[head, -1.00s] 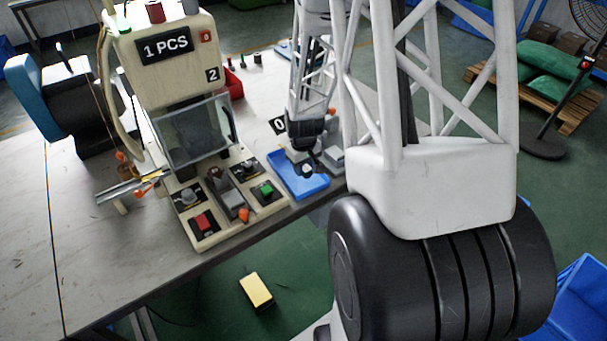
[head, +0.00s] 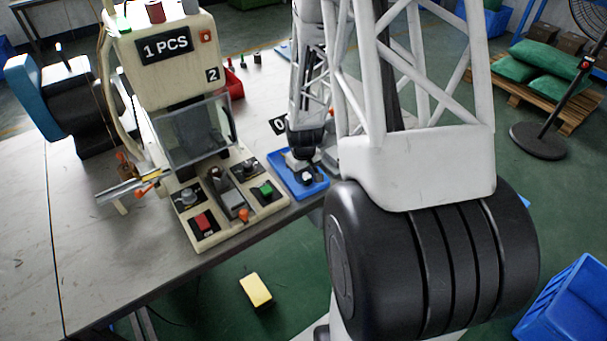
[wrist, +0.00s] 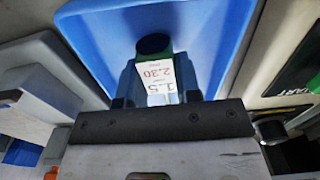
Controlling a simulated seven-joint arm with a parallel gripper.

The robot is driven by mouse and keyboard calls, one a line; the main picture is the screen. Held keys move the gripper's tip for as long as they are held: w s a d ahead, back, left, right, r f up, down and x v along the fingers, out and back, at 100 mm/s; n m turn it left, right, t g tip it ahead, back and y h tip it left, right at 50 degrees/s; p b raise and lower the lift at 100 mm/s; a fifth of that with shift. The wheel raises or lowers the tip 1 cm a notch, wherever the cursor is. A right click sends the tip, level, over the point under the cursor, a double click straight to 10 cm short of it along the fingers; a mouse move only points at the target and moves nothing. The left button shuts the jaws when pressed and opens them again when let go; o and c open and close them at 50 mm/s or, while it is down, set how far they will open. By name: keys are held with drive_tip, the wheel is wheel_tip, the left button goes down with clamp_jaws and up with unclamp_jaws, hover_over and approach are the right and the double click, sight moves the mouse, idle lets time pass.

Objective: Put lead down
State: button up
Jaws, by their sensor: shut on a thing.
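My gripper (head: 303,158) is over the blue tray (head: 284,170) at the front edge of the bench, right of the machine. In the wrist view my gripper (wrist: 156,92) is shut on the lead, which shows as a dark round end (wrist: 154,44) with some green beside it. The blue tray (wrist: 100,38) fills the wrist view behind the lead. I cannot tell whether the lead touches the tray floor. A small black and white piece (head: 307,178) shows at the tray's front.
The moulding machine (head: 180,75) stands left of the tray, with its button panel (head: 225,205) close by. A grey block (wrist: 40,85) lies beside the tray in the wrist view. A red bin (head: 233,85) and small pegs are farther back.

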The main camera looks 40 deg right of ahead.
drive_tip(key=shift+f, duration=0.15)
drive_tip(key=o, duration=0.9)
drive_tip(key=shift+r, duration=6.2)
